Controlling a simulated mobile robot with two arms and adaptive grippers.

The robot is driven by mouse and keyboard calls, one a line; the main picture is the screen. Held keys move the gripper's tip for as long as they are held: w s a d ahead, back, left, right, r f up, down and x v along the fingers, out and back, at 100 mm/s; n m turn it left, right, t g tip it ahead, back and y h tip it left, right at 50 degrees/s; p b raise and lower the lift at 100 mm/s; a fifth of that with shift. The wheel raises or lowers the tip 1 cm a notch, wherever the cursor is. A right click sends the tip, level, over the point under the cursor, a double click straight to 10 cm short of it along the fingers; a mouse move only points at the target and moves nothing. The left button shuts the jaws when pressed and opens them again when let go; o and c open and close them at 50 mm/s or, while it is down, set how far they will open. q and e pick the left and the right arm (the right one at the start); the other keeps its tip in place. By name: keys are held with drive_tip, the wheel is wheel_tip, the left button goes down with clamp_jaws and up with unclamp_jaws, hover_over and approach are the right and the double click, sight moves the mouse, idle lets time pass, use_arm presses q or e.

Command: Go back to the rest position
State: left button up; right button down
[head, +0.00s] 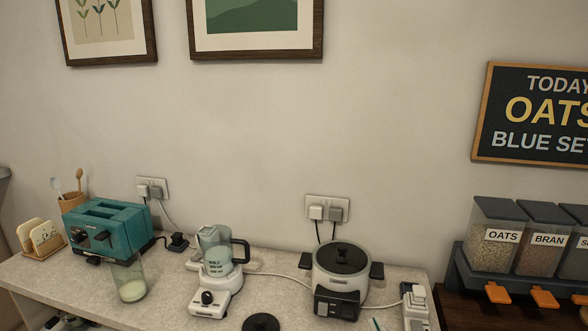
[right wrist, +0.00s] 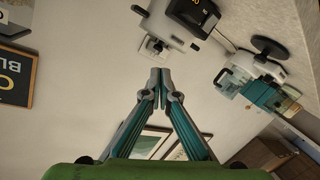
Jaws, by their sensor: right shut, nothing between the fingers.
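My right gripper (right wrist: 160,78) shows in the right wrist view. Its two fingertips meet and nothing is between them. It points at the wall, apart from the counter things, and the picture is upside down. Neither gripper shows in the head view, and my left gripper is in no view.
The counter (head: 90,292) runs along the wall with a teal toaster (head: 112,232), a glass (head: 129,280), a blender (head: 214,262) and a cooker (head: 340,270). A black lid (head: 261,323) lies in front. Cereal dispensers (head: 495,245) stand at right below a sign (head: 535,115).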

drive_tip(key=s+d+f+m+g+h, duration=0.3)
drive_tip(key=s+f+g, duration=0.4)
drive_tip(key=s+f, duration=0.6)
drive_tip(key=s+f+g+y, duration=0.1)
drive_tip(key=s+f+g, duration=0.25)
drive_tip(key=s, duration=0.35)
drive_tip(key=s+f+g+y, duration=0.1)
drive_tip(key=s+f+g, duration=0.1)
drive_tip(key=s+f, duration=0.35)
wheel_tip(320, 180, down, 25)
drive_tip(key=s+g+b, duration=0.1)
drive_tip(key=s+g, duration=0.1)
drive_tip(key=s, duration=0.1)
drive_tip(key=s+d+f, duration=0.1)
drive_tip(key=s+f, duration=0.7)
drive_tip(key=f, duration=0.1)
drive_tip(key=s+d+f+b, duration=0.1)
drive_tip(key=s+d+f, duration=0.1)
drive_tip(key=s+f, duration=0.7)
drive_tip(key=shift+d+g, duration=0.25)
drive_tip(key=shift+g, duration=0.1)
